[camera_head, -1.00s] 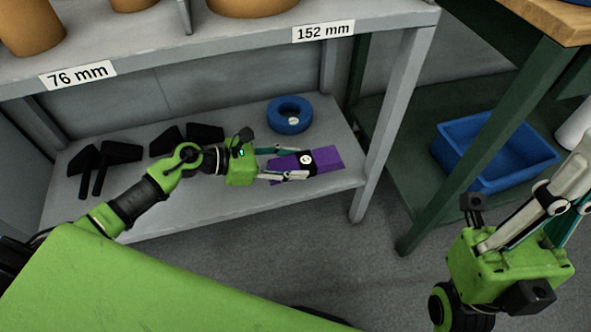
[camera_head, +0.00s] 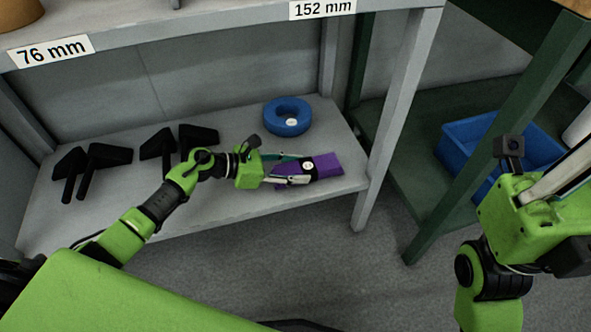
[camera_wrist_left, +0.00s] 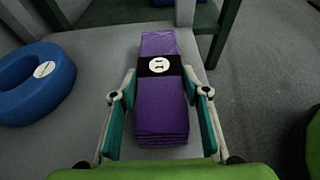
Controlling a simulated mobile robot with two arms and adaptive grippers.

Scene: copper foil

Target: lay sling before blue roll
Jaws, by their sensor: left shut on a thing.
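The sling is a folded purple bundle (camera_head: 325,163) with a black band and a white round mark. It is at the lower shelf's front right, in front of the blue roll (camera_head: 287,117) and slightly to its right. My left gripper (camera_head: 297,170) is shut on the sling from the left. The left wrist view shows the sling (camera_wrist_left: 160,110) between both fingers, with the roll (camera_wrist_left: 35,85) apart on the left. I cannot tell whether the sling's underside touches the shelf. My right gripper (camera_head: 565,175) is at the right edge; its fingertips are out of view.
Several black angled pieces (camera_head: 105,157) lie on the lower shelf's (camera_head: 230,200) left part. A grey shelf post (camera_head: 395,100) stands right of the sling. A blue bin (camera_head: 470,150) sits on the green rack at right. The shelf above limits headroom.

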